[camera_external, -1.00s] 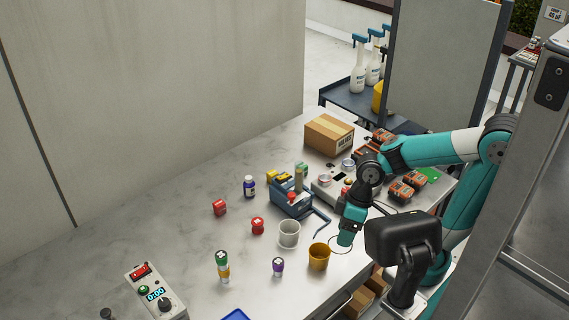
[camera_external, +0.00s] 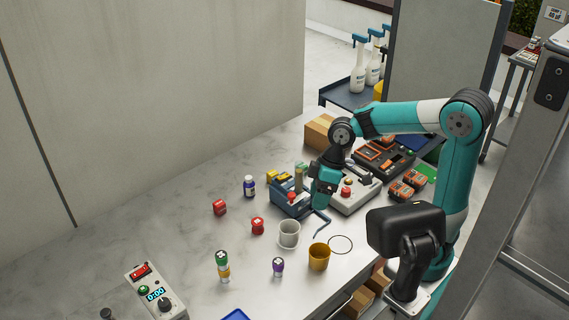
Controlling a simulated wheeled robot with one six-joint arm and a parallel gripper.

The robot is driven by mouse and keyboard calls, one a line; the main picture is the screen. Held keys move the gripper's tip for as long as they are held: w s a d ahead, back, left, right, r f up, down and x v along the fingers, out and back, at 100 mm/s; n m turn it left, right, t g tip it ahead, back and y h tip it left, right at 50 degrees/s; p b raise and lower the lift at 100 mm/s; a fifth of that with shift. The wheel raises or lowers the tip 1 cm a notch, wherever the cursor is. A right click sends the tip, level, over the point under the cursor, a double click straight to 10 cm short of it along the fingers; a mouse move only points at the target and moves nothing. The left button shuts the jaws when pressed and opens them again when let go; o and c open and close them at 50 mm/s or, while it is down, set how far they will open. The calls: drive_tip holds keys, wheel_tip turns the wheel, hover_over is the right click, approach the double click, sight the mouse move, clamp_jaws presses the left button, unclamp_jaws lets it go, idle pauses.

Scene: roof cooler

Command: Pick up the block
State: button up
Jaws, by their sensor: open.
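A small red block (camera_external: 219,208) with a pale mark lies on the grey worktop (camera_external: 150,225), left of the middle. A second small red piece (camera_external: 257,226) with a pale top lies to its right and nearer; its exact shape is hard to tell. My gripper (camera_external: 322,203) points down over the right part of the worktop, beside the blue-grey device. It is open and holds nothing that I can see, and it is well to the right of both red pieces. Its fingertips are too small to make out clearly.
A white cup (camera_external: 289,234) and an orange cup (camera_external: 319,257) stand below my gripper in the picture. The blue-grey device (camera_external: 287,205) is left of it. A dark bottle (camera_external: 249,186), stacked pieces (camera_external: 223,264) and a purple-topped piece (camera_external: 278,266) stand around. The left worktop is mostly clear.

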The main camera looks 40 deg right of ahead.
drive_tip(key=w+d+r+n+p, duration=0.2)
drive_tip(key=w+d, duration=0.3)
drive_tip(key=w, duration=0.4)
drive_tip(key=w+d+r+n+p, duration=0.2)
drive_tip(key=w+d, duration=0.3)
drive_tip(key=w, duration=0.3)
drive_tip(key=w+d+f+n+p, duration=0.15)
drive_tip(key=w+d, duration=0.25)
drive_tip(key=d, duration=0.4)
drive_tip(key=w+d+f+n+p, duration=0.1)
drive_tip(key=w+d+f+n, duration=0.15)
drive_tip(key=w+d, duration=0.35)
drive_tip(key=x, duration=0.4)
drive_tip(key=d+x, duration=0.1)
drive_tip(key=x, duration=0.2)
drive_tip(key=s+b+x, duration=0.1)
drive_tip(key=x, duration=0.3)
drive_tip(key=shift+d+f, duration=0.2)
drive_tip(key=shift+f, duration=0.4)
drive_tip(key=shift+s+p+x, duration=0.15)
drive_tip(key=shift+p+x, duration=0.2)
drive_tip(key=shift+x, duration=1.1)
drive_tip(key=shift+s+p+x, duration=0.15)
drive_tip(key=shift+p+x, duration=0.15)
drive_tip(key=shift+x, duration=1.2)
drive_tip(key=shift+d, duration=0.15)
drive_tip(key=c, duration=1)
